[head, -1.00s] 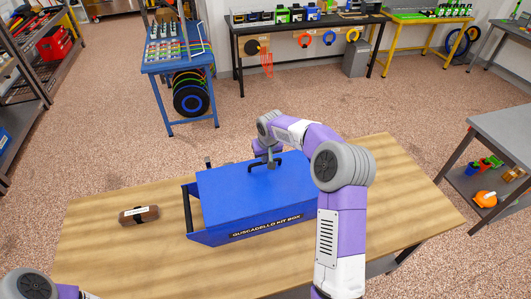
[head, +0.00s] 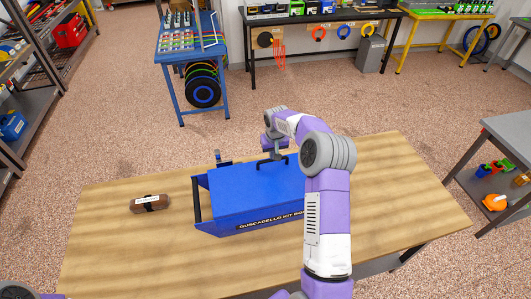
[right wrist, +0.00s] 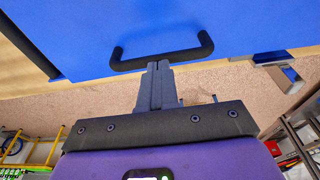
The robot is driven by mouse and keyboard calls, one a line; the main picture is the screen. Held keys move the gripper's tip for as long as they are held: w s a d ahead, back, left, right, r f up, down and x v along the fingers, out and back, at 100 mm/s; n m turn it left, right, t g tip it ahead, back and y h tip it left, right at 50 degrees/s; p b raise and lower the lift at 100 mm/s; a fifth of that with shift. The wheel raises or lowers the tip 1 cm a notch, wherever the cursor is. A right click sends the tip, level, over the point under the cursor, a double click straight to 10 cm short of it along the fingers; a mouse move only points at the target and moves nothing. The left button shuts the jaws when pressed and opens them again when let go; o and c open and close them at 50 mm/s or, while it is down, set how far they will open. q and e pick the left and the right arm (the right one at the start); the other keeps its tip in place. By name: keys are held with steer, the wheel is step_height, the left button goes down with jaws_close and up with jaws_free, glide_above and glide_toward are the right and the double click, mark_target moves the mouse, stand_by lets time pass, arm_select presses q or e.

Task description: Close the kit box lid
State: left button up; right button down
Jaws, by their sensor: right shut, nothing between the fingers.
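The blue kit box (head: 245,228) stands on the wooden table, its labelled front wall facing me. Its blue lid (head: 240,190) lies over the top as a broad, slightly sloping panel; I cannot tell whether it is fully seated. A black handle (head: 262,162) is at the lid's far edge, and it also shows in the right wrist view (right wrist: 165,60). My right gripper (head: 275,153) is shut and empty, its fingertips (right wrist: 159,66) right at the middle of this handle. My right arm hides the box's right end. My left gripper is out of view.
A brown wrapped bundle (head: 150,204) lies on the table (head: 120,245) left of the box. The table is clear at the left front and right. A grey side table (head: 510,135) stands at the right.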

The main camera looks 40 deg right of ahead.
step_height(320, 180, up, 14)
steer(key=p, duration=0.2)
stand_by(0.4)
steer(key=shift+a, duration=0.1)
